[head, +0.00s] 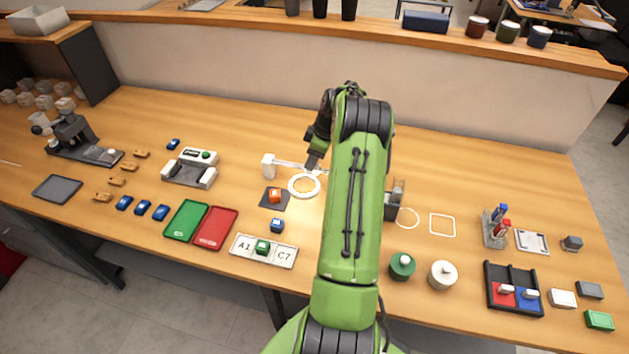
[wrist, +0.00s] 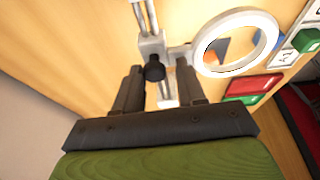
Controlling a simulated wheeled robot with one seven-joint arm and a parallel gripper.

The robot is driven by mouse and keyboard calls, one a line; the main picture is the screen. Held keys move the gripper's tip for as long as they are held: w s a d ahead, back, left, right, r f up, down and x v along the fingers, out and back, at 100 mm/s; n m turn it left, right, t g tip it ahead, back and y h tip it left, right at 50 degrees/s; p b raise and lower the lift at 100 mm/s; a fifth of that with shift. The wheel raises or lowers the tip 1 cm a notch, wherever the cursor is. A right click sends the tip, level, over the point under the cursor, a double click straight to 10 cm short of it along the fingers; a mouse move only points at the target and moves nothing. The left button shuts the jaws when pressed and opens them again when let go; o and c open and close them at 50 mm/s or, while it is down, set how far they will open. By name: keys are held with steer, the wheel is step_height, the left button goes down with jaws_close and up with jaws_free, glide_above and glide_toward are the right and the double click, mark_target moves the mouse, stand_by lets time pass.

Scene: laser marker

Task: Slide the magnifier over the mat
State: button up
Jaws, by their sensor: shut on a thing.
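The magnifier (head: 304,185) is a white ring on a short arm from a rail (head: 288,163). In the head view it lies just right of the dark square mat (head: 267,205), which bears an orange block (head: 275,195). In the wrist view the magnifier ring (wrist: 203,52) is at upper right, joined to a grey carriage (wrist: 151,46) with a dark knob (wrist: 154,71). My gripper (wrist: 158,72) has its fingers on either side of the knob, shut on the magnifier's carriage. In the head view my gripper (head: 316,158) is partly hidden by my arm.
A white post (head: 268,167) stands at the rail's left end. A blue block (head: 277,226) and a label strip (head: 248,254) with a green block (head: 262,247) lie in front of the mat. Green (head: 180,231) and red (head: 208,240) trays are front left. My arm hides the table's middle.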

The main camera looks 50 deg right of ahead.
mark_target(284, 164)
steer(key=shift+w+a+f+p, duration=0.1)
steer(key=shift+w+a+f, duration=0.35)
steer(key=shift+w, duration=0.8)
steer(key=shift+w+a+f+p, duration=0.15)
steer(key=shift+w+a, duration=0.55)
steer(key=shift+w, duration=0.6)
steer(key=shift+w+a+f+p, duration=0.1)
steer(key=shift+w+a+f, duration=0.15)
steer(key=shift+w+a, duration=0.7)
steer(key=o, duration=0.4)
steer(key=shift+w+d, duration=0.35)
steer(key=shift+d, duration=0.05)
steer(key=shift+o, duration=1)
steer(key=shift+d+f, duration=0.1)
steer(key=shift+d, duration=0.05)
step_height(284, 164, up, 7)
steer(key=p, duration=0.4)
steer(key=shift+w+p, duration=0.3)
steer(key=shift+w, duration=0.15)
